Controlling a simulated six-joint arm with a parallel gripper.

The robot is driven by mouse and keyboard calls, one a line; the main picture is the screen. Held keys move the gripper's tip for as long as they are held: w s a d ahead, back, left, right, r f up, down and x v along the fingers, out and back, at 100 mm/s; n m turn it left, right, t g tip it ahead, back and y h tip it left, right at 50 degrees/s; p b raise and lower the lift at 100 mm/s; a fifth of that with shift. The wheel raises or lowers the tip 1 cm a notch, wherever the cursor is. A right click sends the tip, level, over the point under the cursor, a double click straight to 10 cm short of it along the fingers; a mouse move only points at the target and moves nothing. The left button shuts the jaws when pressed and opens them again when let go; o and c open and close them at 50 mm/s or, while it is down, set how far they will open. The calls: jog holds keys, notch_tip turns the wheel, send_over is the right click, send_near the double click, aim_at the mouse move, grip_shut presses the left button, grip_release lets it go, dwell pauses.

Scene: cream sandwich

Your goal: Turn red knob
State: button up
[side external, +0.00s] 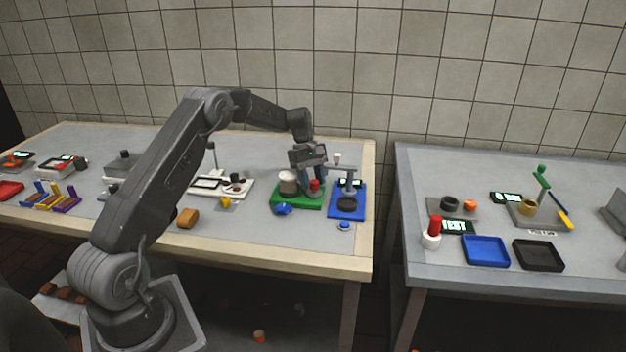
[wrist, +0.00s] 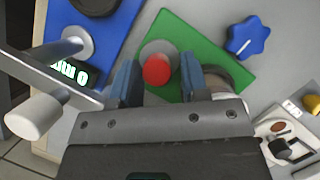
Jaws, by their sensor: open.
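The red knob (wrist: 156,70) sits on a round grey base on the green board (wrist: 187,28). In the side external view the red knob (side external: 314,185) shows at the right part of the green board (side external: 298,204), partly hidden by my gripper. My gripper (wrist: 158,72) points down over the board with its two blue-grey fingers apart. One finger is on each side of the knob in the wrist view, with gaps visible. In the side external view my gripper (side external: 312,180) is right at the knob. Whether the fingertips are level with it is hard to tell.
A blue stand (side external: 358,209) with a metal arm (side external: 339,167) and a display is close on the right. A second table (side external: 470,155) stands across a gap.

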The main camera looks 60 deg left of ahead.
jog(key=shift+w, duration=0.25)
jog(key=v, duration=0.8)
jog(key=shift+s, duration=0.25)
jog(key=shift+r, duration=0.1)
notch_tip(320, 180, up, 6)
jog(key=m+y, duration=0.5)
jog(key=m, duration=0.1)
send_over(314, 182)
notch_tip(314, 182, down, 14)
jog(key=shift+r, duration=0.15)
jog(key=shift+c, duration=0.2)
jog(key=c, duration=0.9)
